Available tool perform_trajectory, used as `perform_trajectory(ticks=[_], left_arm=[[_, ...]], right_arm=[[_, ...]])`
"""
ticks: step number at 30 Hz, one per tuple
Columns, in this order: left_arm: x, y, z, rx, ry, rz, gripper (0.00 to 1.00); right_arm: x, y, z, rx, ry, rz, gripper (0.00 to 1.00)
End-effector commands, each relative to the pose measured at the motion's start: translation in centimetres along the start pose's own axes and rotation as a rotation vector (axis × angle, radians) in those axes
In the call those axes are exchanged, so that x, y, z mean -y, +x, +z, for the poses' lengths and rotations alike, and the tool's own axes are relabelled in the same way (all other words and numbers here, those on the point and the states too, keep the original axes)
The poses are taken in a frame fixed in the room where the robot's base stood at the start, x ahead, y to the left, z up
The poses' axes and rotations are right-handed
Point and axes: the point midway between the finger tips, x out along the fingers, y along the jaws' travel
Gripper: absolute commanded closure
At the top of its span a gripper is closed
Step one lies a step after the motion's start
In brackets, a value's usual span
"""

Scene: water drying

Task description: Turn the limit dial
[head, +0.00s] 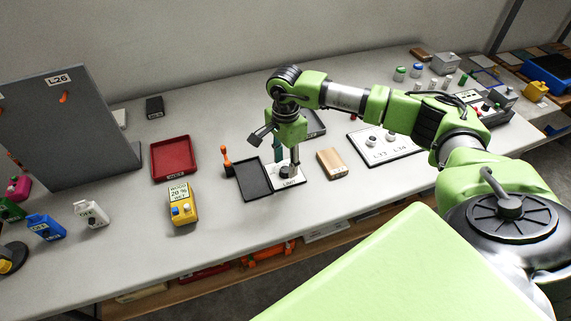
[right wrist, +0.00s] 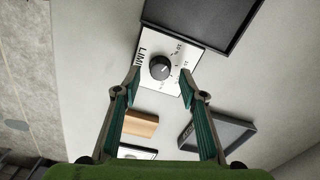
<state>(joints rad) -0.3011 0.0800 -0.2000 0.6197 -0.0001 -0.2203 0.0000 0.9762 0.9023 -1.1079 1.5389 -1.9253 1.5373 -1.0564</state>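The limit dial is a round black knob (right wrist: 160,68) on a white plate (right wrist: 150,42) marked LIMIT and with percent marks. In the right wrist view it sits between and just beyond my right gripper's open fingers (right wrist: 159,88), with clear space on both sides. In the head view the white plate (head: 290,181) lies on the table under my right gripper (head: 288,165), which points down and partly hides the knob. The right fingers hold nothing. My left gripper is in neither view.
A black tray (head: 253,180) lies left of the plate, and a wooden block (head: 331,163) lies to its right. A yellow meter (head: 183,204), a red tray (head: 174,158) and a board with knobs (head: 400,150) stand farther off. The table front is mostly clear.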

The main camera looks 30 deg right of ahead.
Motion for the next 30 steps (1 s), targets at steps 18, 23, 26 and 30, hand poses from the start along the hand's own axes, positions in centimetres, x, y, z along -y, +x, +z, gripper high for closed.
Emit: perform_trajectory(ticks=[18, 23, 26, 30], left_arm=[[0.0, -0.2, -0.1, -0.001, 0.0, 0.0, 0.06], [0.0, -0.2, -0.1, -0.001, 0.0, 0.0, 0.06], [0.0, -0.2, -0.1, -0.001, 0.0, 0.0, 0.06], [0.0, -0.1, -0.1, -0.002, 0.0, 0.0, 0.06]], right_arm=[[0.0, 2.1, 0.1, 0.001, -0.001, -0.001, 0.85], [0.0, 2.1, 0.1, 0.001, -0.001, -0.001, 1.0], [0.0, 2.1, 0.1, 0.001, 0.002, -0.001, 1.0], [0.0, 2.1, 0.1, 0.001, 0.022, -0.001, 1.0]])
